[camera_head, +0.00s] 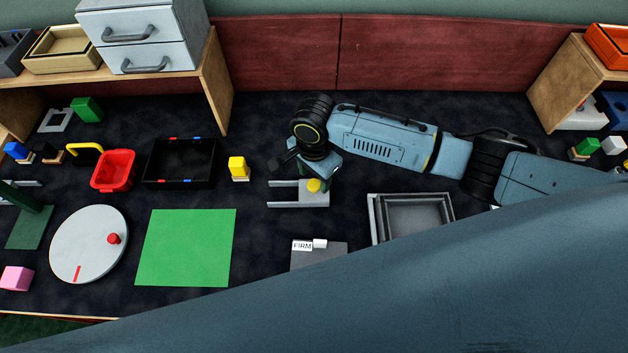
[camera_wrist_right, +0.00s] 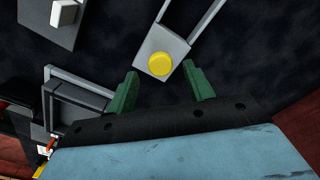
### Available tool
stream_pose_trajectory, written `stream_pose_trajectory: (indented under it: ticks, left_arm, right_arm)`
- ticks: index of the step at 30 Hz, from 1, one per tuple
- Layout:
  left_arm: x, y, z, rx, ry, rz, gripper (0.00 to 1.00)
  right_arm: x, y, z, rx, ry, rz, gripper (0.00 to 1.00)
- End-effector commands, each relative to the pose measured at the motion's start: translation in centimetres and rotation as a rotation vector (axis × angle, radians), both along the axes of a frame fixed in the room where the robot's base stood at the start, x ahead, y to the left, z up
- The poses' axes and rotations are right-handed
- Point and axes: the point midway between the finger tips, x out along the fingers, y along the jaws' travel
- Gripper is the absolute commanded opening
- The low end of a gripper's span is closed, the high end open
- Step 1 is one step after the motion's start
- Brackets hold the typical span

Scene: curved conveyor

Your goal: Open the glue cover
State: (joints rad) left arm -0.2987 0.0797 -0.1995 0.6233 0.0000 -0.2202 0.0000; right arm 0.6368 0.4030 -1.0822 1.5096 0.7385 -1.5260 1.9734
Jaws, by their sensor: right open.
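A light grey piece with a round yellow knob (camera_head: 314,185) and two parallel rails lies on the dark table below my right gripper (camera_head: 312,170). I cannot tell for sure that it is the glue cover. In the right wrist view the yellow knob (camera_wrist_right: 161,64) sits on the grey plate (camera_wrist_right: 171,43), just beyond and between the green fingertips of my right gripper (camera_wrist_right: 164,76). The fingers are spread apart with nothing between them. In the head view the wrist partly hides the fingers. My left gripper is not in view.
A grey plate labelled FIRM (camera_head: 324,258) with a white block lies nearer, partly hidden by my blue arm link. A grey tray (camera_head: 374,220) stands to the right. A green mat (camera_head: 187,248), black tray (camera_head: 180,180) and yellow block (camera_head: 238,167) lie left.

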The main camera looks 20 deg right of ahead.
Motion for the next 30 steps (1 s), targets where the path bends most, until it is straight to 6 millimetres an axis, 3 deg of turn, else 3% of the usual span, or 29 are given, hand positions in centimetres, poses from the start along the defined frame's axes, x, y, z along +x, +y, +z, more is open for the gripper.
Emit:
stream_pose_trajectory:
  ticks: [6, 16, 27, 30]
  left_arm:
    - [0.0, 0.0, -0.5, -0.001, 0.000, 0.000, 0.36]
    - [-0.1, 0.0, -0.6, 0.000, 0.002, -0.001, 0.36]
    - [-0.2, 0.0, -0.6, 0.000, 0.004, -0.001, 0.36]
    - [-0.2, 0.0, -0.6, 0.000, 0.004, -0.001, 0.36]
  right_arm:
    - [0.0, 0.0, -2.1, 0.000, 0.000, 0.001, 0.52]
    - [0.0, 0.0, -2.4, 0.000, -0.001, 0.000, 0.52]
    - [0.0, 0.0, -2.3, 0.000, -0.001, 0.000, 0.04]
    - [0.0, 0.0, -2.3, 0.000, 0.000, 0.000, 0.00]
